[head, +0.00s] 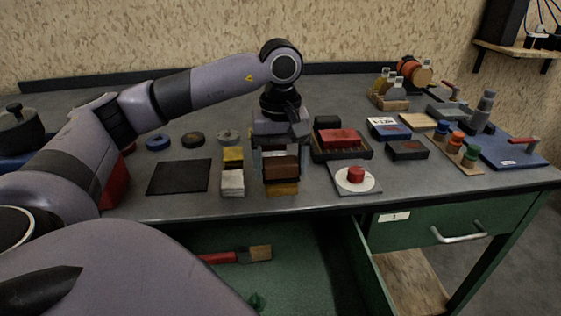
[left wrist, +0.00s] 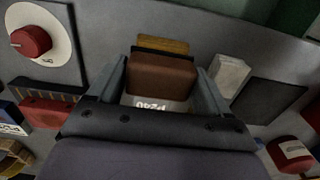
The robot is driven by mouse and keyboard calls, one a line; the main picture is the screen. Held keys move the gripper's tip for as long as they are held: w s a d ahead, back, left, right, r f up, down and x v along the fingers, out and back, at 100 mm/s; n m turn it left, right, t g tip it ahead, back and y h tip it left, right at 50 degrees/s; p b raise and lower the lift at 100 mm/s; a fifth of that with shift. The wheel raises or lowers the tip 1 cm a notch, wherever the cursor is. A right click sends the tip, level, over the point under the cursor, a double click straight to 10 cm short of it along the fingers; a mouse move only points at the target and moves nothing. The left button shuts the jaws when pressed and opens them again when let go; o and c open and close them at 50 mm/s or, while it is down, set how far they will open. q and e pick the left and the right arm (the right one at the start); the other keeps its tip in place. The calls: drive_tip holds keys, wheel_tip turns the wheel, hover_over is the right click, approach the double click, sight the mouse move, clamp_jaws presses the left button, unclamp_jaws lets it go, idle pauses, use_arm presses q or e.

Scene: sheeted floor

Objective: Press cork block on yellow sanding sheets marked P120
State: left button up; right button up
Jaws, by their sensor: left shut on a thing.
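My left gripper (head: 281,158) points down at the worktable and is shut on a brown cork block (head: 281,170). The block also shows between the fingers in the left wrist view (left wrist: 162,77). A yellow sheet stack (head: 282,189) lies just in front of the block, and the block hides part of it. I cannot tell whether they touch. White sheets (left wrist: 158,103) marked P240 show behind the block. Another yellow stack (head: 233,154) lies to the left, behind a white stack (head: 232,184). No P120 marking is readable. My right gripper is not in view.
A black mat (head: 180,177) lies left of the stacks. A red knob on a white disc (head: 355,178) and a dark tray with a red block (head: 341,139) stand to the right. Below the table's front edge, an open green drawer (head: 310,240) holds a red-handled brush (head: 235,256).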

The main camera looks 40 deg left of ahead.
sight(280, 160)
use_arm(q)
drive_tip(key=shift+f+b, duration=0.3)
drive_tip(key=shift+f, duration=0.25)
idle(1.0)
drive_tip(key=shift+r, duration=0.1)
wheel_tip(280, 160, up, 7)
drive_tip(key=p, duration=0.5)
drive_tip(key=shift+p, duration=0.35)
idle(0.5)
